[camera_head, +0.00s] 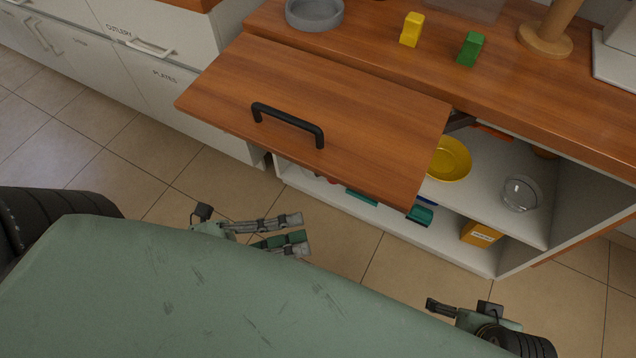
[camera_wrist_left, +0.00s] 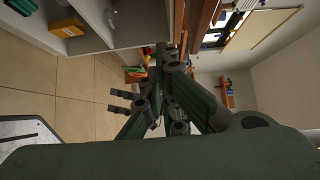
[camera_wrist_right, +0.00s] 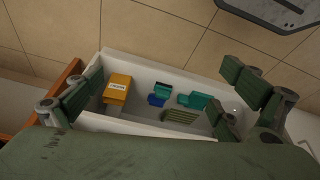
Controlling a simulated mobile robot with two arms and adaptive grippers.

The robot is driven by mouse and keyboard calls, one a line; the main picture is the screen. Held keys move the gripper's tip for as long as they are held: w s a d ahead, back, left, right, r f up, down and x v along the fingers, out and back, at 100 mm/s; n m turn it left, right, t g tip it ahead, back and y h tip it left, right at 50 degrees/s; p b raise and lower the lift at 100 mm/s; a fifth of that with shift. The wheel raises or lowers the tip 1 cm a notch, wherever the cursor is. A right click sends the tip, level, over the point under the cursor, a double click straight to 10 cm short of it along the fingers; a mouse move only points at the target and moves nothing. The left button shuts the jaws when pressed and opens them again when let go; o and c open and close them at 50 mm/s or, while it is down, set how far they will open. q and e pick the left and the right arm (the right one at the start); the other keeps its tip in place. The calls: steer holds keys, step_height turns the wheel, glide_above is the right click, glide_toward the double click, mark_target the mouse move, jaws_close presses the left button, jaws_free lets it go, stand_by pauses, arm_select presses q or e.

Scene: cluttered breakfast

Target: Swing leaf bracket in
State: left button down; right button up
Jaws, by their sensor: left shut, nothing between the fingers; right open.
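The wooden leaf (camera_head: 340,95) stands out flat from the counter's front edge, with a black bar handle (camera_head: 288,124) on it. A short dark piece of the leaf bracket (camera_head: 461,121) shows under the leaf's right edge, above the open cabinet. The leaf hides the rest of it. My left gripper (camera_head: 304,230) is shut and empty, below and in front of the leaf, apart from it. My right gripper (camera_head: 462,307) is low at the bottom right, apart from the bracket. In the right wrist view its fingers (camera_wrist_right: 160,90) are spread open and empty.
The open cabinet holds a yellow bowl (camera_head: 449,159), a glass bowl (camera_head: 520,193) and an orange box (camera_head: 480,234). A grey bowl (camera_head: 315,13), a yellow block (camera_head: 412,29) and a green block (camera_head: 471,49) stand on the counter. The tiled floor before the cabinet is clear.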

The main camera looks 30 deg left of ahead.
arm_select(q)
steer(key=w+d+b, duration=0.1)
steer(key=w+d, duration=0.2)
steer(key=w, duration=0.5)
steer(key=shift+w+d, duration=0.25)
steer(key=shift+d, duration=0.15)
arm_select(e)
steer(key=shift+v, duration=1)
steer(key=shift+d, duration=0.1)
arm_select(q)
steer(key=shift+w+a+b, duration=0.1)
steer(key=shift+a+b, duration=0.05)
steer(key=shift+b, duration=0.15)
